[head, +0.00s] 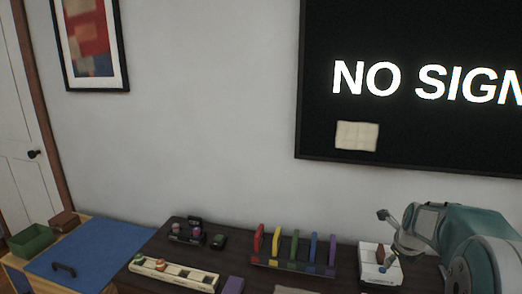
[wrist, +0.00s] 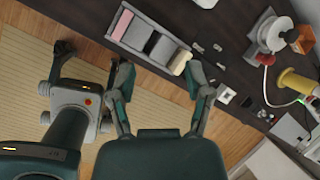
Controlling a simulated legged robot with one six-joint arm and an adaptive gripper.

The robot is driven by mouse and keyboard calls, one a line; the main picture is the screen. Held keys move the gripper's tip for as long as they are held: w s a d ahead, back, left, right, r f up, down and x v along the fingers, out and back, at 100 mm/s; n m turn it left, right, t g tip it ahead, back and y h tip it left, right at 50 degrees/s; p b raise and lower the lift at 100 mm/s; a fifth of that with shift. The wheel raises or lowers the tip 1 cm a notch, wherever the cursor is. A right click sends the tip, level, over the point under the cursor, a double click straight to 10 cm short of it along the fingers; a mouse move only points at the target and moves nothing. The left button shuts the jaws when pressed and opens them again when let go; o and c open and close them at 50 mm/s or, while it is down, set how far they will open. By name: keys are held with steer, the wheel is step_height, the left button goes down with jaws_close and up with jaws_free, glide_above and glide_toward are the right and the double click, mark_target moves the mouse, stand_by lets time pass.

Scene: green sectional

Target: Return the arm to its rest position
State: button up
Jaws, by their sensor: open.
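My gripper (wrist: 158,76) is open, its two fingers spread wide with nothing held between them. In the wrist view it hangs above the floor and the edge of a dark table. A grey compartment tray (wrist: 124,42) lies beyond the fingertips, with pink, dark and cream pieces in it. The cream piece (wrist: 182,62) shows close to the right fingertip; I cannot tell whether they touch. In the head view my teal arm is folded at the lower right, over the table's right side, and hides part of it.
In the head view, a rack of coloured upright slabs (head: 292,263), a white box (head: 377,250) and a cream compartment tray (head: 175,275) stand on the dark table. A blue surface (head: 95,247) and green bin (head: 33,241) are left. A screen (head: 420,140) hangs behind.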

steer(key=s+a+r+n, duration=0.9)
steer(key=s+a+n, duration=0.4)
steer(key=n, duration=0.2)
steer(key=s+a+n, duration=0.4)
steer(key=s+n, duration=0.4)
steer(key=s+a+n+t+y, duration=0.1)
steer(key=s+a+n, duration=0.2)
steer(key=s+n, duration=0.5)
steer(key=shift+a+f, duration=0.35)
steer(key=shift+f, duration=0.05)
